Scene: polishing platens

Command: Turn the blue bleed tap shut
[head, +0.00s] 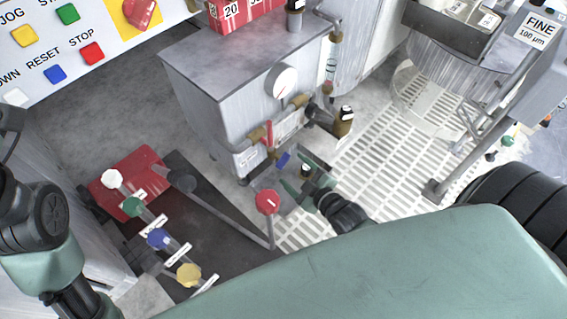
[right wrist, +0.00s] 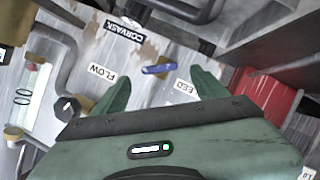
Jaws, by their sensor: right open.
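The blue bleed tap (head: 284,160) sits low on the front of the grey metal tank cabinet, beside brass pipework. In the right wrist view the tap's blue handle (right wrist: 158,70) lies nearly level across the picture, near a label partly hidden to "EED". My right gripper (head: 304,188) is open just in front of the tap. In the right wrist view its two green fingers (right wrist: 163,88) stand apart, with the blue handle between and beyond their tips. I see no contact with it. My left arm shows at the left edge, but its gripper is out of view.
A red-handled valve (head: 268,136) and a round gauge (head: 282,82) are close to the tap. A red knob on a rod (head: 267,201) stands left of my right gripper. Several coloured knobs rise from a dark stand, including a yellow one (head: 188,274). White grating (head: 400,160) lies right.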

